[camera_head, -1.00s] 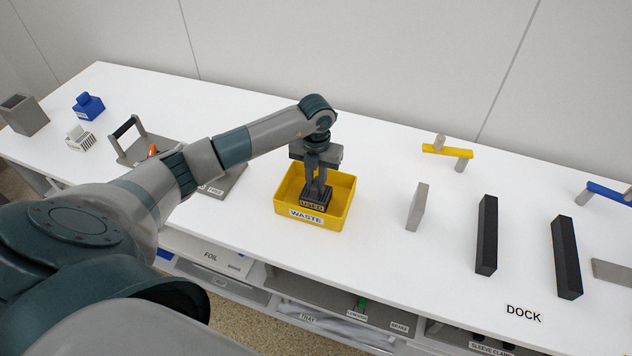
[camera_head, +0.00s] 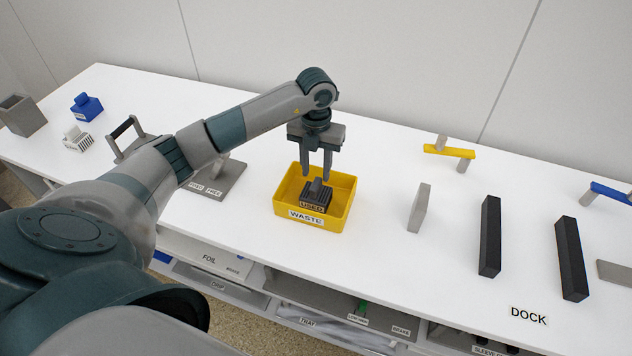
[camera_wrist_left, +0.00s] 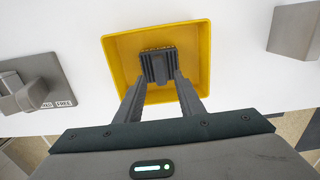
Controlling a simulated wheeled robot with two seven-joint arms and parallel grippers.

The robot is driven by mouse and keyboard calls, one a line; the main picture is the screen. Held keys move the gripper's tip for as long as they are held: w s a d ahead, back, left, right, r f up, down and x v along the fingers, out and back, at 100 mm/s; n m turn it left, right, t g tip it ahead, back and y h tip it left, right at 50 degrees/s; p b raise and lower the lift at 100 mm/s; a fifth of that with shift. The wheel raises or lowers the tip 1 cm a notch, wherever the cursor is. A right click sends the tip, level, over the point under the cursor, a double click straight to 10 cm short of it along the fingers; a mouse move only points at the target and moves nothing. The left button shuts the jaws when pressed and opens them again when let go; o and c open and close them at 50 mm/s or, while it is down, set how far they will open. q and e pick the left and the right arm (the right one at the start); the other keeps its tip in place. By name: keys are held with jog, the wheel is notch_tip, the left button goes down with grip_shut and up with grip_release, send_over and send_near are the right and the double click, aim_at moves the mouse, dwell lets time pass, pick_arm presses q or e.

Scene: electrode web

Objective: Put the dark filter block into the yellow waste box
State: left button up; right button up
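The dark filter block (camera_head: 315,196), with a label reading USED, sits inside the yellow waste box (camera_head: 342,213). The box is labelled WASTE and stands on the white table. My left gripper (camera_head: 317,176) is above the block, open and empty, its two fingers apart and pointing down. In the left wrist view the block (camera_wrist_left: 158,66) lies inside the box (camera_wrist_left: 205,50) beyond the open fingertips (camera_wrist_left: 158,76). My right gripper does not show in either view.
A grey plate labelled USED and FREE (camera_head: 228,182) lies left of the box. A grey upright plate (camera_head: 419,208) and two dark bars (camera_head: 489,237) stand to the right. A yellow handle (camera_head: 449,151) is at the back right. White table around the box is clear.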

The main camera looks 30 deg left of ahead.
pick_arm(q)
notch_tip(320, 180, up, 6)
jog(key=b, duration=0.1)
jog(key=shift+r+b, duration=0.2)
jog(key=shift+b, duration=0.2)
jog(key=shift+s+f, duration=0.1)
jog(key=shift+s, duration=0.05)
dwell(0.5)
